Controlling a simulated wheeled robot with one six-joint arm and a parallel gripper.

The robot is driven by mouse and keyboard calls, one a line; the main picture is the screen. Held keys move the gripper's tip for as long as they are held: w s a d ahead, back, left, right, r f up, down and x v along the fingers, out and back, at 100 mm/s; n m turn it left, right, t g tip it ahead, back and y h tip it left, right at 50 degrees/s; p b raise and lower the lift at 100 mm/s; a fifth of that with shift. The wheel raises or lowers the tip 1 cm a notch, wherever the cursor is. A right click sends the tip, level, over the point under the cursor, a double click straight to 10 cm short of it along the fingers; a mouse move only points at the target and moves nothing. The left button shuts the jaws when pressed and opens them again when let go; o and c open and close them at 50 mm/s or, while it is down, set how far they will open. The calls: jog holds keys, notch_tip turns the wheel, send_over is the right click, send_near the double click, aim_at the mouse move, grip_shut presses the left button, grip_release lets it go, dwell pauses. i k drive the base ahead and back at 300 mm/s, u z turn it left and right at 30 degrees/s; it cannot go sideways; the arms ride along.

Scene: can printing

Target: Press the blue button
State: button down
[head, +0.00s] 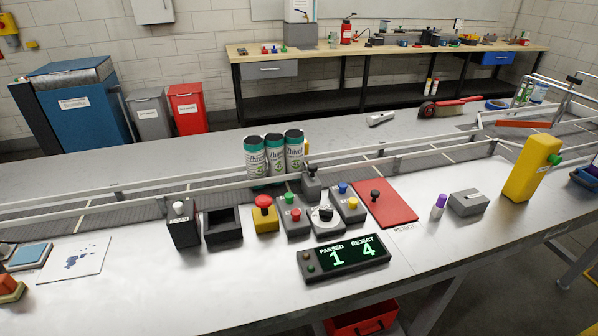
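A small blue button (343,187) sits on top of a grey control box (346,214), at its far end. A yellow button (352,203) is on the same box, just nearer than the blue one. The box stands on the metal worktable, between a round dial unit (325,219) on its left and a red plate (383,203) on its right. The blue button is in plain sight with nothing over it. My gripper is not in view.
Another box with green and red buttons (291,213) and a red emergency button (263,204) stand to the left. A black knob (311,184) rises close by. A counter display (344,257) lies in front. Cans (275,156) stand behind on the conveyor.

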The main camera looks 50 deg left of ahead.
aim_at(343, 187)
jog(key=u, duration=1)
jog(key=i, duration=0.9)
jog(key=u, duration=1)
